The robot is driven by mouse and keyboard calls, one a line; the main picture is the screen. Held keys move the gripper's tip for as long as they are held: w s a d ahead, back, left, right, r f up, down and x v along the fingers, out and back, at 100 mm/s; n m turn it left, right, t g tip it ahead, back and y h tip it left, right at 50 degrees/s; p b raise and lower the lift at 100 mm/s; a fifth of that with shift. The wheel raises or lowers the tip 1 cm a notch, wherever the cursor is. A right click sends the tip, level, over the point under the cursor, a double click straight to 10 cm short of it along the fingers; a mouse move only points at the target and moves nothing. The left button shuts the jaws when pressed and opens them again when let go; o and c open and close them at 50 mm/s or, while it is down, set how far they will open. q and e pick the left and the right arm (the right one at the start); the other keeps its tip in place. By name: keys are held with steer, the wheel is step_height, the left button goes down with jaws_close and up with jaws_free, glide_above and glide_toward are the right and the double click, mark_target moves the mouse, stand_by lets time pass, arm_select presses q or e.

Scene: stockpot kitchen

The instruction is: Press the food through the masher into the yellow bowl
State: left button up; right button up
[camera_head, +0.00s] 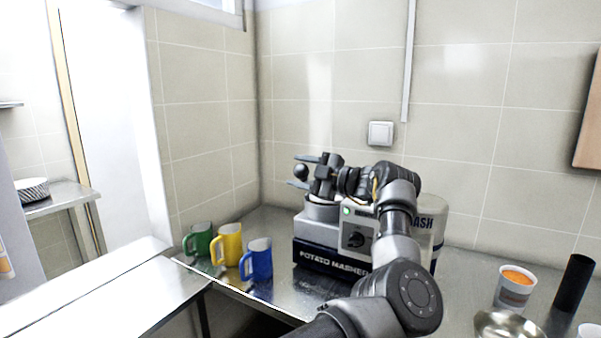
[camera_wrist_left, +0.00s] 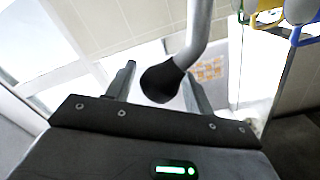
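The grey and dark blue potato masher (camera_head: 312,255) stands on the steel counter, with a dial and a small green light on its front. Its lever ends in a black ball knob (camera_head: 300,172); the knob and metal rod also show in the left wrist view (camera_wrist_left: 160,82). My left gripper (camera_head: 299,172) is open, with one finger on each side of the knob; a gap shows on at least one side. My arm hides part of the masher. I see no yellow bowl, only a yellow mug (camera_head: 229,244). The right gripper is not in view.
A green mug (camera_head: 198,242) and a blue mug (camera_head: 258,260) flank the yellow one along the counter's left edge. At right stand a cup of orange food (camera_head: 515,285), a black cylinder (camera_head: 572,285) and a metal bowl (camera_head: 508,328). A tiled wall is close behind.

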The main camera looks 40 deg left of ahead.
arm_select(q)
steer(key=shift+o, duration=0.2)
steer(key=shift+d, duration=0.2)
steer(key=shift+w+d, duration=0.1)
steer(key=shift+d, duration=0.15)
steer(key=w+d, duration=0.2)
steer(key=d, duration=0.8)
steer(key=shift+f+b, duration=0.2)
steer(key=shift+b, duration=0.2)
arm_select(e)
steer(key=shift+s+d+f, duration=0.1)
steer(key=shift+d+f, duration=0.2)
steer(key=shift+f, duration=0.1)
arm_select(q)
steer(key=shift+s, duration=0.1)
